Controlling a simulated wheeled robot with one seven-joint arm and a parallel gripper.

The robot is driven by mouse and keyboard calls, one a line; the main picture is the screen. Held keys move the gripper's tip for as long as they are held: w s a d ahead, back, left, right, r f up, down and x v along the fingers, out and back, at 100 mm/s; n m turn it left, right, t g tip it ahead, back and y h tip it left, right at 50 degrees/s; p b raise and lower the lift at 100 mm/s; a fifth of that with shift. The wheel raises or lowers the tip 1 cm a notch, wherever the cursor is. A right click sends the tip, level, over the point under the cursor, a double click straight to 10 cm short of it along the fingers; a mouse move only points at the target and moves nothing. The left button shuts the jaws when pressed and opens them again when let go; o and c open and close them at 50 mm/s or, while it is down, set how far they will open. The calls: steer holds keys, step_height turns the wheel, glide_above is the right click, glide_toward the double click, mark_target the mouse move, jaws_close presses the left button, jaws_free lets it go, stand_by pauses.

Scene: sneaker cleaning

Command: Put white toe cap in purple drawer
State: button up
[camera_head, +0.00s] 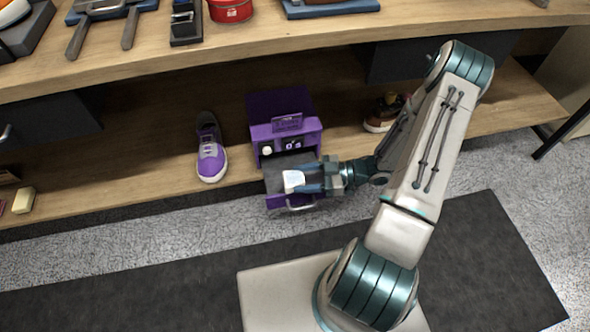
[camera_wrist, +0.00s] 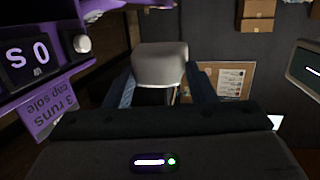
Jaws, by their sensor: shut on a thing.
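The white toe cap (camera_head: 293,181) is held between the fingers of my gripper (camera_head: 308,181), which is shut on it. In the wrist view the toe cap (camera_wrist: 160,64) shows as a pale rounded block between the two dark fingertips (camera_wrist: 165,85). The purple drawer (camera_head: 279,201) is pulled out from the purple machine (camera_head: 285,125) on the lower shelf. My gripper and the toe cap are over the open drawer in the head view. I cannot tell whether the toe cap touches the drawer floor. The gripper covers part of the drawer.
A purple sneaker (camera_head: 211,152) stands left of the machine on the lower shelf (camera_head: 150,160). A brown shoe (camera_head: 383,113) is to the right, partly behind my arm. The tabletop (camera_head: 140,55) above holds a red tin (camera_head: 230,9) and tools. A sign (camera_wrist: 50,105) hangs on the machine.

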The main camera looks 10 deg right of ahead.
steer(key=w+f+b, duration=0.1)
steer(key=w+f, duration=0.1)
steer(key=w, duration=0.1)
steer(key=w+f+b, duration=0.1)
steer(key=w+f, duration=0.1)
steer(key=w, duration=0.1)
steer(key=w+d+f+b, duration=0.1)
steer(key=w, duration=0.2)
steer(key=shift+w+d+f, duration=0.1)
steer(key=shift+w+f, duration=0.05)
steer(key=shift+f, duration=0.25)
steer(key=shift+w+f+b, duration=0.1)
steer(key=shift+w+b, duration=0.05)
steer(key=shift+b, duration=0.15)
step_height(320, 180, down, 4)
steer(key=shift+b, duration=1)
steer(key=o, duration=1.1)
